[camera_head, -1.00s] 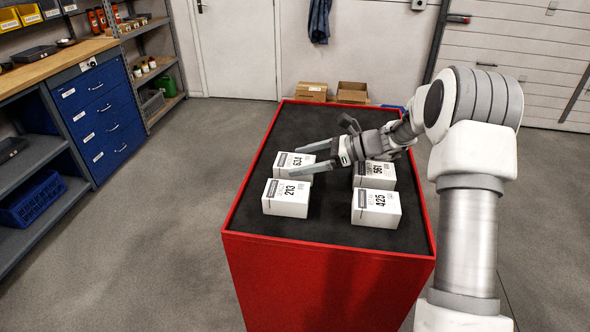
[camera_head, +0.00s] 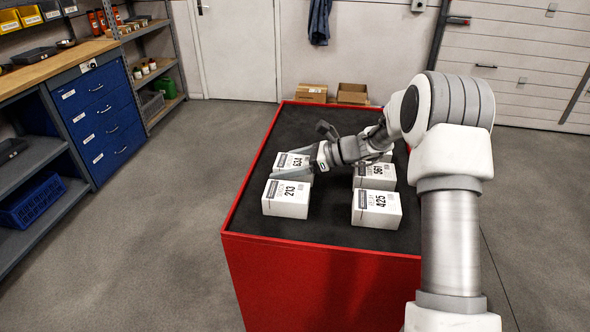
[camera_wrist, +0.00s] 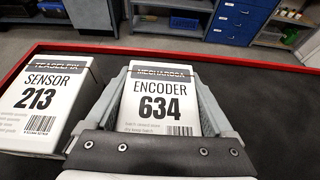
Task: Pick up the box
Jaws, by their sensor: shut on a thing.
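The white box marked 634 (camera_head: 291,163) stands at the left of the dark-topped red table, behind the box marked 213 (camera_head: 286,198). My gripper (camera_head: 292,163) reaches it from the right and is shut on it. In the wrist view the box marked 634, labelled ENCODER (camera_wrist: 160,99), sits between my two grey fingers, one along each side. Its lower part is hidden by my gripper's body. The box marked 213, labelled SENSOR (camera_wrist: 45,102), stands just left of my left finger. I cannot tell whether the held box is off the table top.
Boxes marked 561 (camera_head: 374,176) and 425 (camera_head: 377,208) stand to the right on the red table (camera_head: 320,262); another white box behind them is partly hidden by my arm. The middle of the top is clear. Blue drawers (camera_head: 103,118) stand apart at left.

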